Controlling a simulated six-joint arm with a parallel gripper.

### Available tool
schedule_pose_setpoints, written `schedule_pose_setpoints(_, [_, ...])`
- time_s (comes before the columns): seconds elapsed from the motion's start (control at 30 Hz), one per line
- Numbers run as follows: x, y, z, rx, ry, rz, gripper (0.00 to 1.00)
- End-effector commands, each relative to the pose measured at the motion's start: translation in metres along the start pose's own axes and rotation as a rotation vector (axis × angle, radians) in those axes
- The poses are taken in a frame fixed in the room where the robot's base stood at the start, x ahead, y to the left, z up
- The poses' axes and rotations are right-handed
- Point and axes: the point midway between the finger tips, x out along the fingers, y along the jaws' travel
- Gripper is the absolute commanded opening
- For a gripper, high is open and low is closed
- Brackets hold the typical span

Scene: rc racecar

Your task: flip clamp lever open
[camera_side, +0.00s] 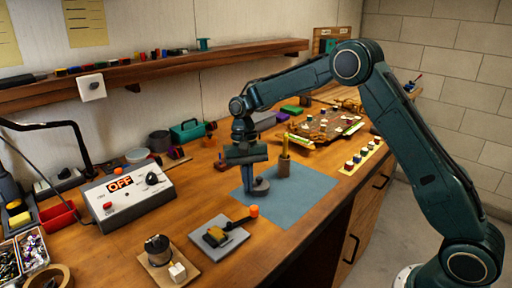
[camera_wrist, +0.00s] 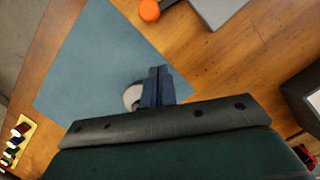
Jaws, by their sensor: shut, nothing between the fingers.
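The clamp (camera_side: 214,236), dark with yellow parts, sits on a grey plate (camera_side: 232,246) at the front of the bench. Its black lever (camera_side: 240,222) reaches right, lying low, and ends in an orange tip (camera_side: 254,211). In the wrist view the orange tip (camera_wrist: 149,10) shows at the top edge, beside a corner of the grey plate (camera_wrist: 214,8); the clamp body is out of that view. My gripper (camera_side: 249,187) points down over the blue mat, behind the lever and apart from it. Its fingers (camera_wrist: 157,80) are together and empty.
A round grey piece (camera_side: 261,187) on the blue mat (camera_side: 305,190) is right beside my fingers. A brown upright post (camera_side: 284,165) stands behind it. A control box reading OFF (camera_side: 128,192) is at left. A small motor-like part (camera_side: 158,249) sits front left. The front mat area is clear.

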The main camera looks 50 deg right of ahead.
Motion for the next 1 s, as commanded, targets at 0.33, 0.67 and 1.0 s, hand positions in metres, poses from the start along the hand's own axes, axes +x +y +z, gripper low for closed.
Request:
schedule_pose_setpoints(0.33, [0.021, 0.0, 0.025, -0.002, 0.0, 0.001, 0.0])
schedule_pose_setpoints(0.67, [0.025, 0.0, 0.039, 0.0, 0.001, 0.001, 0.0])
schedule_pose_setpoints(1.0, [0.025, 0.0, 0.039, 0.0, 0.0, 0.0, 0.0])
